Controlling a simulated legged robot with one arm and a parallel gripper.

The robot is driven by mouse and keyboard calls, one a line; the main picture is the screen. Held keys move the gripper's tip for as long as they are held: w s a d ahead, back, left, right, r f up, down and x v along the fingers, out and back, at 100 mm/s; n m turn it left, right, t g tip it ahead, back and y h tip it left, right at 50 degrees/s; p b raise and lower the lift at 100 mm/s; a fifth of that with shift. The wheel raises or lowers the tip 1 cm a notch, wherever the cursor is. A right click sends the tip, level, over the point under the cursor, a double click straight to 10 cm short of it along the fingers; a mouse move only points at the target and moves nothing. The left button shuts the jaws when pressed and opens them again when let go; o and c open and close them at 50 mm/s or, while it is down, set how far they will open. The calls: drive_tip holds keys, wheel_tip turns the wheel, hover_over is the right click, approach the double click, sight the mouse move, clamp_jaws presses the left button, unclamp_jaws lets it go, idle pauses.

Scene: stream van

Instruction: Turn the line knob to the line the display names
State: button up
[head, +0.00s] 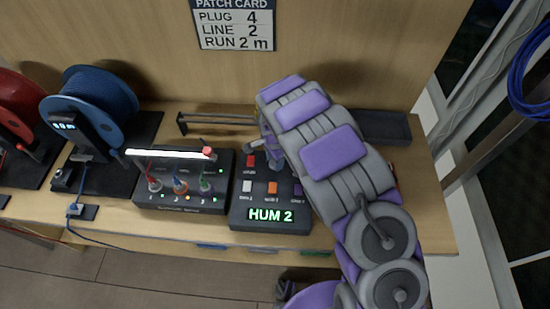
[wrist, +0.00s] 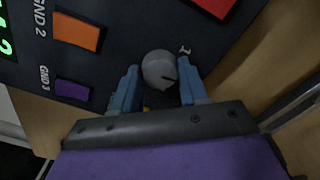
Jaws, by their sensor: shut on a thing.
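The line knob (wrist: 160,70) is a round grey knob with a dark pointer mark, on the dark control box (wrist: 30,75) in the wrist view. My gripper (wrist: 160,82) has its blue fingers on both sides of the knob and is shut on it. A small white label, too unclear to read, sits just past the knob. In the head view, the display (head: 270,215) on the control box (head: 238,212) reads "HUM 2" in green. There, my gripper (head: 267,152) is at the box's back edge and the knob is hidden.
The box has an orange button (head: 272,187) and a purple button (head: 298,188). A patch card (head: 234,24) reads plug 4, line 2, run 2 m. A unit with coloured plugs (head: 150,203) stands at left, beyond it a blue cable reel (head: 110,95). A dark tray (head: 385,127) lies behind my arm.

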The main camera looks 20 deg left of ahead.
drive_tip(key=shift+a+m, duration=0.1)
drive_tip(key=shift+m, duration=0.4)
drive_tip(key=o, duration=1)
drive_tip(key=shift+a, duration=0.1)
drive_tip(key=shift+o, duration=0.2)
drive_tip(key=shift+r, duration=0.3)
wheel_tip(320, 180, up, 17)
drive_tip(key=p, duration=0.2)
drive_tip(key=shift+f, duration=0.2)
